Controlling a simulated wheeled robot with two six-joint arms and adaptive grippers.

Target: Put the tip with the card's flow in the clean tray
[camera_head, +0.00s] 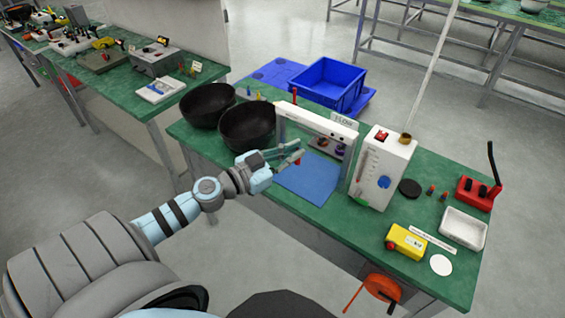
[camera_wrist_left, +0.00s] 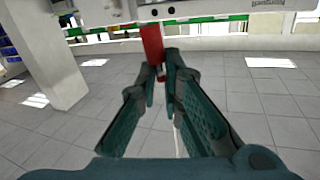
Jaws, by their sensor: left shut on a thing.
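A white shallow tray (camera_head: 463,228) lies at the right of the green bench, apparently empty. Small red-and-black pieces (camera_head: 432,190) stand left of it. My right gripper is not in view.
A white meter box (camera_head: 382,168) with a tall rod stands between gripper and tray. A yellow device (camera_head: 405,243), a white disc (camera_head: 440,265) and a red stand (camera_head: 478,193) surround the tray. Two black bowls (camera_head: 247,124) stand left.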

